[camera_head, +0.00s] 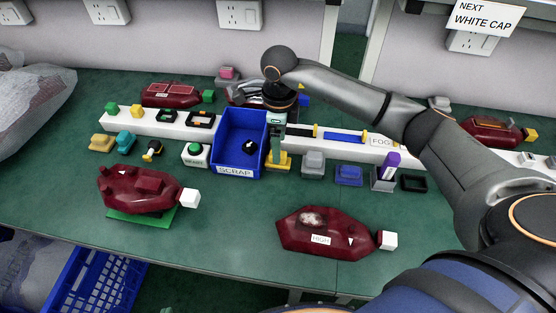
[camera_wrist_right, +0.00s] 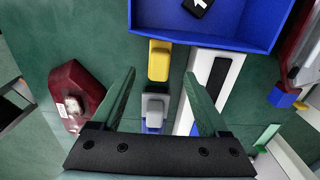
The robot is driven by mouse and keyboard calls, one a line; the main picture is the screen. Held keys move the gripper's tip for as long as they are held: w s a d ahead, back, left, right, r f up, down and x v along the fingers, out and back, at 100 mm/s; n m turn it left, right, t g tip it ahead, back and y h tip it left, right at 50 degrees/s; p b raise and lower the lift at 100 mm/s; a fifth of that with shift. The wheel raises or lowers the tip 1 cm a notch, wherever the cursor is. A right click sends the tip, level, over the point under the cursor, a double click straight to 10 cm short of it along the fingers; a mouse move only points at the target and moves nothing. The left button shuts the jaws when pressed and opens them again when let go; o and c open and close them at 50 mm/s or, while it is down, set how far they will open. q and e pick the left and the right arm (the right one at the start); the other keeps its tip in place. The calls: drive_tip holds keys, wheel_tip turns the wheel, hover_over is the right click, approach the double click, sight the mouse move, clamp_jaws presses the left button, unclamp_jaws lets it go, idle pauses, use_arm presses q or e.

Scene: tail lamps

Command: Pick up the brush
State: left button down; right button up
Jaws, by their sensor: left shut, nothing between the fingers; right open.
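I cannot make out for certain which thing is the brush. A small black-and-yellow tool (camera_head: 152,150) lies left of the blue scrap bin (camera_head: 227,168), and I cannot tell whether it is the brush. My right gripper (camera_head: 277,148) points down beside the bin's right wall, its arm coming in from the right. In the right wrist view its fingers (camera_wrist_right: 160,85) are apart and nothing is seen held between them. Below them are a yellow block (camera_wrist_right: 159,60) and a grey block (camera_wrist_right: 154,107). My left gripper is not in view.
White rails (camera_head: 160,124) run along the green table on both sides of the bin. Dark red lamps lie in front (camera_head: 320,232) and at front left (camera_head: 138,190). A purple-topped item (camera_head: 390,162) stands right of centre. The front middle is partly clear.

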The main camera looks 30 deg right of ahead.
wheel_tip(320, 180, down, 5)
drive_tip(key=shift+a+r, duration=0.1)
clamp_jaws()
idle(0.7)
